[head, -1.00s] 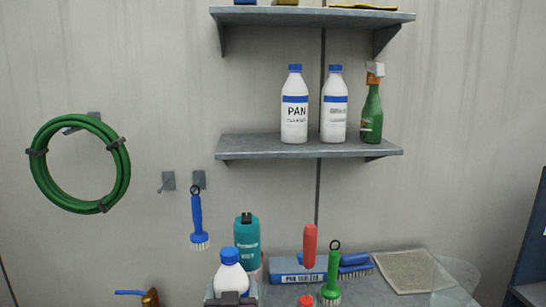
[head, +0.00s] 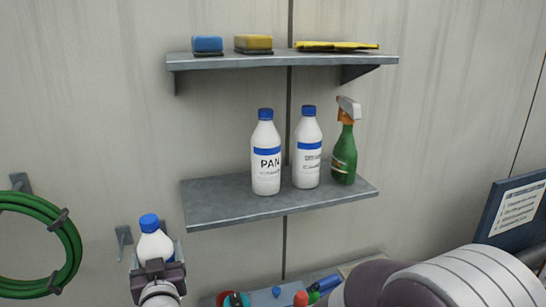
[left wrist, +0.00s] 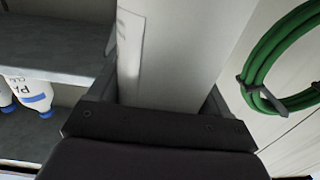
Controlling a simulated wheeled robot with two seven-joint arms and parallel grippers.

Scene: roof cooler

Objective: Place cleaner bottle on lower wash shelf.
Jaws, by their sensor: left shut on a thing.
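A white cleaner bottle with a blue cap (head: 152,241) is upright in my left gripper (head: 157,258), at the lower left of the head view. The gripper is shut on its body; in the left wrist view the pale bottle (left wrist: 165,50) fills the space between the jaws. The lower wash shelf (head: 225,205) is to the right of the held bottle, and the bottle is apart from it. Two similar white bottles, one labelled PAN (head: 266,168) and one beside it (head: 307,165), stand on that shelf. My right gripper is not in view.
A green spray bottle (head: 344,155) stands right of the white bottles. The shelf's left part is bare. An upper shelf (head: 215,62) holds sponges and a yellow cloth (head: 335,46). A green hose coil (head: 66,245) hangs at left. Brushes lie below the shelf.

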